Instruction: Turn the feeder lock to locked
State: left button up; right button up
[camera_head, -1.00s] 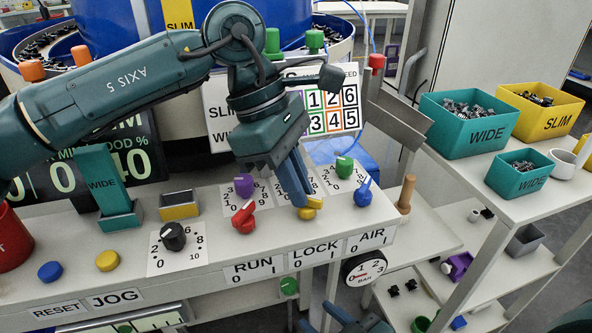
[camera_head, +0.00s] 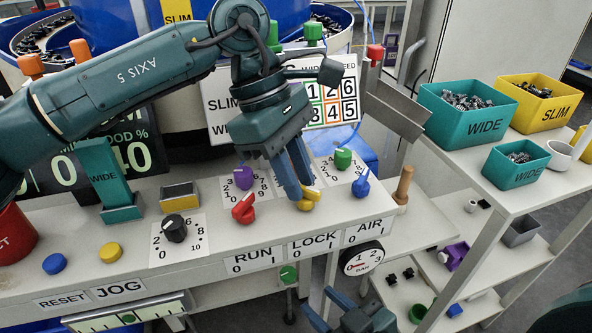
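The yellow feeder lock knob (camera_head: 306,204) sits on the panel above the LOCK 0/1 label (camera_head: 313,244), between the red RUN knob and the blue AIR knob. My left gripper (camera_head: 302,192) points down at it, its two blue fingers close together on the knob's handle. The fingers hide part of the knob, so its exact angle is hard to read. My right gripper (camera_head: 326,310) is low at the bottom edge of the head view, below the panel, with its fingers apart and nothing between them.
The red knob (camera_head: 243,209) and blue knob (camera_head: 361,184) flank the lock knob closely. Purple (camera_head: 243,178) and green (camera_head: 343,158) knobs stand behind. A wooden peg (camera_head: 404,185) stands at the panel's right end. A pressure gauge (camera_head: 363,259) hangs below the front edge.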

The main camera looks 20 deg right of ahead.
pick_arm(q)
jog(key=shift+o, duration=0.9)
